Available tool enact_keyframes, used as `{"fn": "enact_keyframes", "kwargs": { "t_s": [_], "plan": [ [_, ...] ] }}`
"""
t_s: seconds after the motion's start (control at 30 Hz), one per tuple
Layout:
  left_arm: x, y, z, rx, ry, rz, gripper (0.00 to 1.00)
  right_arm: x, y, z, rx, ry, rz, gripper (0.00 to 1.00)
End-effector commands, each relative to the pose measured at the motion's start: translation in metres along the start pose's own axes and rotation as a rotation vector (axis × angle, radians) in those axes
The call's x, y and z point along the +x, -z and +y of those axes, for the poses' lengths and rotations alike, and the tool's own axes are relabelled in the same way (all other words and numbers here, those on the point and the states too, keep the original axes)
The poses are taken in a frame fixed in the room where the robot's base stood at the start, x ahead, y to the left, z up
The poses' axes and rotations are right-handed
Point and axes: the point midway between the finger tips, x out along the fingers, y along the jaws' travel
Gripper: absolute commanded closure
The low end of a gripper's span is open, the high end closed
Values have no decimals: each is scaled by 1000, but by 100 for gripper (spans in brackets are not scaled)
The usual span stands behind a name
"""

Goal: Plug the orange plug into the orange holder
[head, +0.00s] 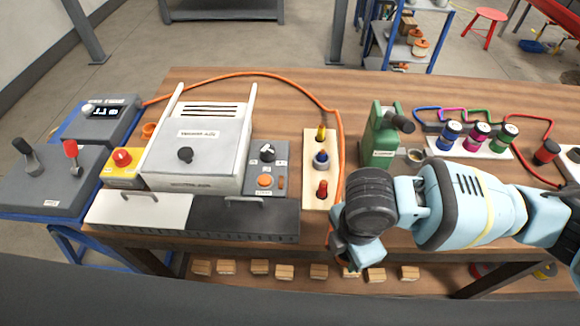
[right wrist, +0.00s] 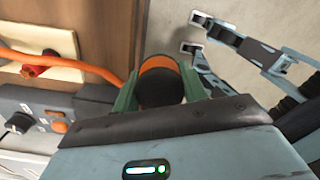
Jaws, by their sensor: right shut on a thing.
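My right gripper (head: 358,252) is at the front edge of the table, right of the socket board. In the right wrist view its green fingers are shut on the orange plug (right wrist: 158,85), a dark cylinder with an orange band. The plug is hidden in the head view. The orange cable (head: 339,150) runs from the left over the table and down to the gripper. An orange ring-like part (head: 149,130), likely the orange holder, is at the left behind the yellow button box, far from the gripper. What looks like my left gripper (right wrist: 195,33) shows in the right wrist view, fingers apart and empty.
The socket board (head: 310,200) holds yellow, blue and red plugs. A grey-lidded machine (head: 195,150) and a knob box (head: 266,165) stand left of it. A green pump-like unit (head: 380,140) and a rack of coloured spools (head: 470,145) stand to the right.

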Motion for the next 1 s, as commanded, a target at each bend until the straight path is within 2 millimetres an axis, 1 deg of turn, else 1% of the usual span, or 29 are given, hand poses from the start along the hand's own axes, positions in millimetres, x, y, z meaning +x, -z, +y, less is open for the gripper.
{"fn": "enact_keyframes", "kwargs": {
  "t_s": [0.17, 0.5, 0.7, 0.8, 0.9, 1.0],
  "plan": [
    [0, 0, 0, 1, 0, 0, 64, -14, -27, 3, 333, 1, -7, 85],
    [0, 0, 0, 0, 0, 0, 64, -49, -82, 4, 1122, 2, -12, 85],
    [0, 0, 0, -1, 0, 0, 64, -70, -111, 1, 1567, 0, -6, 85],
    [0, 0, 1, -4, 0, 1, 64, -79, -122, -1, 1749, -1, -2, 85],
    [0, 1, 2, -7, 0, 1, 64, -86, -130, -3, 1886, -1, 1, 85],
    [0, 1, 2, -9, 0, 2, 64, -90, -135, -4, 1973, 0, 3, 85]
  ]
}}
